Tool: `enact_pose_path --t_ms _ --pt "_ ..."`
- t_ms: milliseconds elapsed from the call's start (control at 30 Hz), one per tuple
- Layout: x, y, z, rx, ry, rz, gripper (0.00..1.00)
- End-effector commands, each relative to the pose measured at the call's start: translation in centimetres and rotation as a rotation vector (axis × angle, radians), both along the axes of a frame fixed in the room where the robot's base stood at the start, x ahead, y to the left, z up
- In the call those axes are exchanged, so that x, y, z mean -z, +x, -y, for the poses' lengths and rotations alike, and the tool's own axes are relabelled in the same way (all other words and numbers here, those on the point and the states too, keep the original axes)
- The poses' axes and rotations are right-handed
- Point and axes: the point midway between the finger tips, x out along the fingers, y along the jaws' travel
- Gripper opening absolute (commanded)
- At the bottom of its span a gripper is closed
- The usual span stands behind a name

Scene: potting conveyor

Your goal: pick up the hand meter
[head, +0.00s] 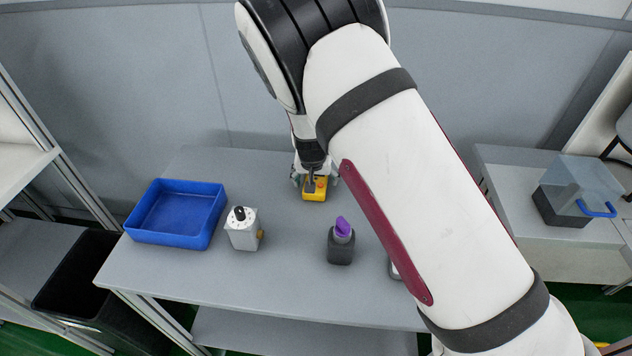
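The yellow device with a small orange-red spot, which looks like the hand meter (314,194), is at the back of the grey table (275,281). My gripper (315,181) points down over it, with a finger at its left and right sides. The gripper hides the meter's upper part. The fingers are small in the picture, and I cannot tell whether they touch the meter. I also cannot tell whether the meter rests on the table.
A blue tray (168,240) stands at the table's left. A grey-white box with a black knob (242,236) and a dark bottle with a purple top (341,246) stand nearer the front. A clear container (577,189) sits on the right-hand table. My arm hides the right part.

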Motion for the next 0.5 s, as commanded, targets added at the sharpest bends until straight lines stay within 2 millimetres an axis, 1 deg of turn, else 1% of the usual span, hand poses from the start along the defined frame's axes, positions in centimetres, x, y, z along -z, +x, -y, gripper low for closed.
enact_pose_path --t_ms 233,267,300,467,500 --pt "0.19 0.05 -0.03 0.0 0.0 0.0 0.75" --pt "0.19 0.04 -0.03 0.0 0.0 0.0 0.7" --pt "0.19 0.04 -0.03 0.0 0.0 0.0 0.61" --pt "0.18 0.03 -0.02 0.0 0.0 0.0 0.25" --pt "0.18 0.04 -0.02 0.0 0.0 0.0 0.16"
